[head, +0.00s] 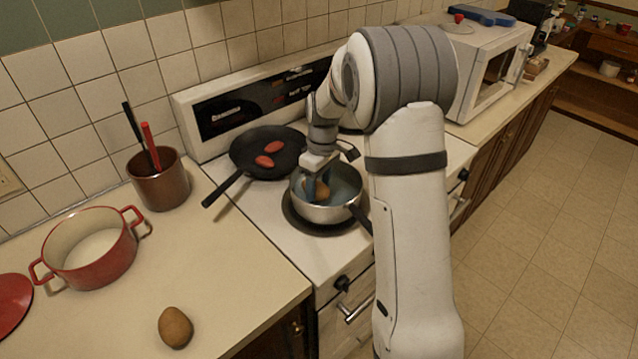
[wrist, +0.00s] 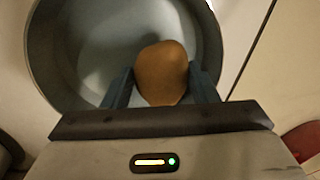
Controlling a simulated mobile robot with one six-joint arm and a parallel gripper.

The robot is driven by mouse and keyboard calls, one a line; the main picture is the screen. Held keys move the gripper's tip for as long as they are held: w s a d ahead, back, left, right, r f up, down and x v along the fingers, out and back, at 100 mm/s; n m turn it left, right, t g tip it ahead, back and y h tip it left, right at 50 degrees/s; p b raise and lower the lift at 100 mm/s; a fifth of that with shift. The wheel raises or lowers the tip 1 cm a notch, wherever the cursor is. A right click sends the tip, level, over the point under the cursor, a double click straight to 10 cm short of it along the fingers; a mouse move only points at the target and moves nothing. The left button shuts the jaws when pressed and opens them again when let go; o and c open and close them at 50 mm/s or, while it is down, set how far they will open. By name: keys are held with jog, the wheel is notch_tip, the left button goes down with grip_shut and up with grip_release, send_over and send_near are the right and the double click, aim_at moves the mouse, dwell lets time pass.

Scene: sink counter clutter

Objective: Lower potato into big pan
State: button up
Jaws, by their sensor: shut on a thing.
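A brown potato (wrist: 162,72) is between the two dark fingers of my gripper (wrist: 160,88) in the wrist view. In the head view my gripper (head: 318,184) points down into a silver pan (head: 330,213) with a dark handle on the front of the stove. The potato (head: 321,193) shows there, inside the pan's rim. Whether it touches the pan's bottom cannot be told. The pan's grey inside (wrist: 95,50) lies around the potato in the wrist view. A second potato (head: 175,327) lies on the counter at the front left.
A black frying pan (head: 248,160) with two red items (head: 267,154) stands behind the silver pan. A red pot (head: 92,262) and a brown utensil holder (head: 160,182) stand on the left counter. A white microwave (head: 478,65) stands at the right.

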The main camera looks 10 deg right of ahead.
aim_at(320, 184)
jog(key=shift+f+b, duration=0.8)
jog(key=shift+f, duration=0.4)
dwell(0.5)
jog(key=o, duration=1.1)
jog(key=shift+o, duration=0.2)
jog(key=r, duration=0.5)
jog(key=r+b, duration=0.1)
jog(key=r, duration=0.1)
jog(key=shift+w+d+r, duration=0.3)
jog(key=shift+r, duration=0.05)
jog(key=shift+s+r, duration=0.35)
jog(key=shift+r, duration=0.05)
jog(key=s+d+r+m+t, duration=0.1)
jog(key=s+m, duration=0.3)
jog(key=s, duration=0.9)
jog(key=s+d+r+m+t, duration=0.1)
jog(key=s+m, duration=0.4)
jog(key=s, duration=0.9)
notch_tip(320, 184, up, 2)
jog(key=shift+s+r+t+h, duration=0.15)
jog(key=shift+t+h, duration=0.25)
jog(key=shift+t, duration=0.5)
